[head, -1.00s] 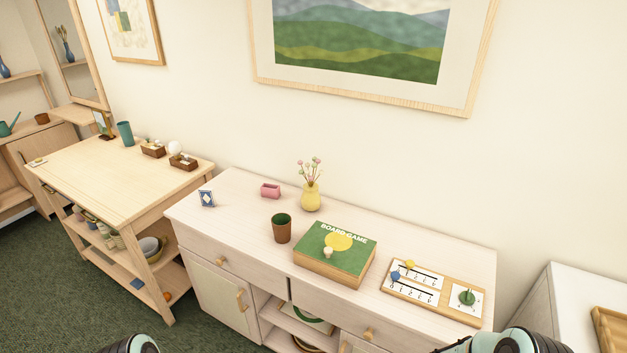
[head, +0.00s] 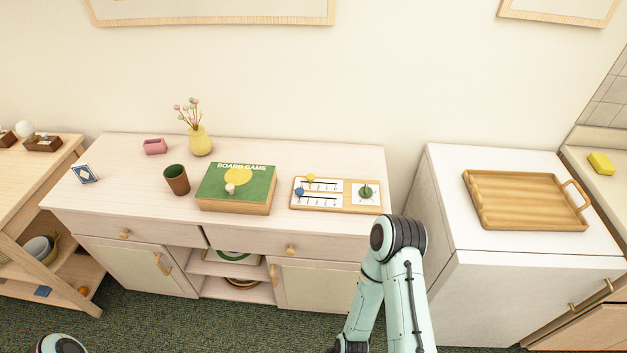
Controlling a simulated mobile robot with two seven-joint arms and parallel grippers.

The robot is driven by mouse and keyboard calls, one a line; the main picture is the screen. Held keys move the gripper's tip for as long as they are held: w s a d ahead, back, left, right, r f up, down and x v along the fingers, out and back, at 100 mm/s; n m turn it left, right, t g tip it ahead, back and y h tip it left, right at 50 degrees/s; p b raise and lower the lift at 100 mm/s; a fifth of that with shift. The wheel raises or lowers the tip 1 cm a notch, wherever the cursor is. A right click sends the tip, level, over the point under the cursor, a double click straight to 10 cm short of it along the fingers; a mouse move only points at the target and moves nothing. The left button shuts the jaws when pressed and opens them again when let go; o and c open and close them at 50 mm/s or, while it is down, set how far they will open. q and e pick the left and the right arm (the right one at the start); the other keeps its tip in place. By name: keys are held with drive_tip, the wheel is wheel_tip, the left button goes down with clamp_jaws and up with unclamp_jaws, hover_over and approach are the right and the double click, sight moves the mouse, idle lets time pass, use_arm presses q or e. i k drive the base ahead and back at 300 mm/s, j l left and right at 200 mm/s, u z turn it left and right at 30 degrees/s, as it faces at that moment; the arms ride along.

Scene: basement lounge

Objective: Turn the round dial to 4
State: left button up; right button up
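The round dial (head: 366,192) is a green knob on a white square at the right end of a wooden board (head: 336,209). The board lies near the right end of the pale sideboard top. Left of the dial, the board carries two sliders on marked scales, one with a yellow knob (head: 311,178) and one with a blue knob (head: 299,192). The dial's numbers and its setting are too small to read. My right arm shows in front of the sideboard, below and right of the board, with its gripper out of the picture. My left gripper is also out of the picture.
A board game box (head: 240,205) lies left of the board, with a brown cup (head: 176,181) and a yellow vase (head: 200,142) beyond it. A white cabinet with a wooden tray (head: 525,202) stands to the right, across a narrow gap. The sideboard top behind the board is clear.

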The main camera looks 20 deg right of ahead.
sight(366, 191)
drive_tip(key=z, duration=1.3)
drive_tip(key=u, duration=0.1)
